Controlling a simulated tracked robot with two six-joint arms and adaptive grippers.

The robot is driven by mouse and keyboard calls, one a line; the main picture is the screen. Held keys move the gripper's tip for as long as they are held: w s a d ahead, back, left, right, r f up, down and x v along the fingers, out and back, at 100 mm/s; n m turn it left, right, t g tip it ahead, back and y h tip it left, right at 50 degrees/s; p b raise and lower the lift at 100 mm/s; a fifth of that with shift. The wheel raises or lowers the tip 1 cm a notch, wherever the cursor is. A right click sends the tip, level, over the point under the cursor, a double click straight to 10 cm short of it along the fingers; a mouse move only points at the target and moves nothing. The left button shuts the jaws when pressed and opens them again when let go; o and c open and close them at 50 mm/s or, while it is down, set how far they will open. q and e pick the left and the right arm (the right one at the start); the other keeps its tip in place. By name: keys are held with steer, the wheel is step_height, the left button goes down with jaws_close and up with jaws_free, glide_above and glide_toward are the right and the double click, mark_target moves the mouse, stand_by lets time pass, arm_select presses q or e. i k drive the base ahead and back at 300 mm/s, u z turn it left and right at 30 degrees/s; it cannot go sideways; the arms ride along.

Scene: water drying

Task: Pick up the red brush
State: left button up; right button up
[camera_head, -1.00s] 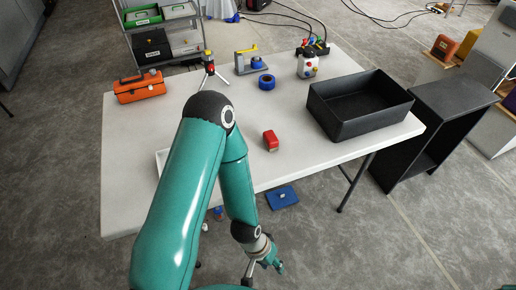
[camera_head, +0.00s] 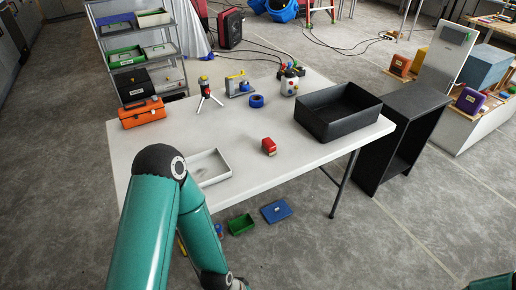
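A small red block-like object (camera_head: 268,146), which looks like the red brush, lies on the white table (camera_head: 240,185) near its front edge, left of the black bin. My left arm rises from the bottom of the head view and bends down in front of the table. Its gripper is cut off by the bottom edge of the picture. Only a small teal piece of my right arm shows at the bottom right, and its gripper is out of view.
A black bin (camera_head: 352,132) stands on the table's right. A white tray (camera_head: 212,176), an orange toolbox (camera_head: 142,113), a small tripod (camera_head: 207,92), blue tape (camera_head: 256,101) and a white bottle (camera_head: 289,83) are also there. Green (camera_head: 241,224) and blue (camera_head: 277,211) trays lie on the floor. A black cabinet (camera_head: 400,140) stands to the right.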

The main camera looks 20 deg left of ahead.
mark_target(269, 147)
steer(key=u, duration=0.1)
steer(key=i, duration=1)
steer(key=z, duration=0.05)
